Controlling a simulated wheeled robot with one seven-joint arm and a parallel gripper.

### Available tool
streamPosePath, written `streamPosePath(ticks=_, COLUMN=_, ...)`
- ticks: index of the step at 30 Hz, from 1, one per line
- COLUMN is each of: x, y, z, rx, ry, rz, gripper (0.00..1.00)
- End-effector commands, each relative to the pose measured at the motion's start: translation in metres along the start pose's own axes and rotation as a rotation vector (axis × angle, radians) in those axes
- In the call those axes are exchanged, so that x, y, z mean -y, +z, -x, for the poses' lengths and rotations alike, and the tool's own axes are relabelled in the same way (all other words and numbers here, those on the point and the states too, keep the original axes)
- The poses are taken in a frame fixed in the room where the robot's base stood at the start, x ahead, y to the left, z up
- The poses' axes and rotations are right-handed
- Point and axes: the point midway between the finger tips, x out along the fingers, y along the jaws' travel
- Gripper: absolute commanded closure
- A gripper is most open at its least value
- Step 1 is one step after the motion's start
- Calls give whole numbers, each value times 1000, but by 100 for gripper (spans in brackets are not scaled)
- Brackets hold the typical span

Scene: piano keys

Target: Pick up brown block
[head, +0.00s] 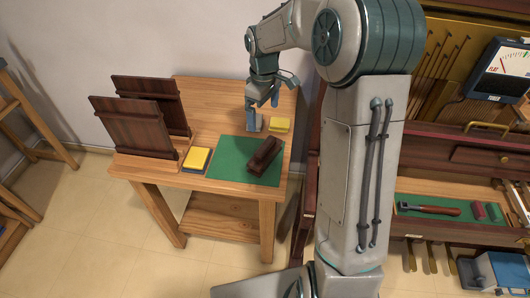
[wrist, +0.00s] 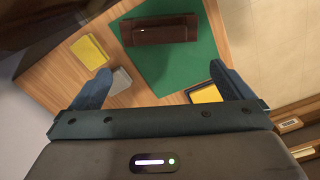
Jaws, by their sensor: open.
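The brown block (head: 265,156) lies on a green mat (head: 226,171) on the wooden table. In the wrist view the brown block (wrist: 160,30) lies across the upper middle, on the green mat (wrist: 172,72). My gripper (head: 264,98) is above the back part of the table, behind the block and apart from it. In the wrist view my open gripper (wrist: 160,88) has its two blue fingers spread wide, with nothing held between them. The block lies beyond the fingertips.
A yellow-topped block (head: 197,158) lies left of the mat, and a yellow piece (head: 279,125) lies at the back right. Dark wooden panels (head: 130,130) stand at the table's left. An opened piano (head: 455,130) stands at the right.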

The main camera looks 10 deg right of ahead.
Motion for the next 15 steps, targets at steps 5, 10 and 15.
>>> streamPosePath(ticks=5, x=1, y=1, z=-37, rx=4, ry=-5, rz=0, gripper=0)
streamPosePath(ticks=10, x=1, y=1, z=-65, rx=3, ry=-3, rz=-1, gripper=0)
streamPosePath(ticks=15, x=0, y=1, z=-76, rx=1, ry=-1, rz=-2, gripper=0)
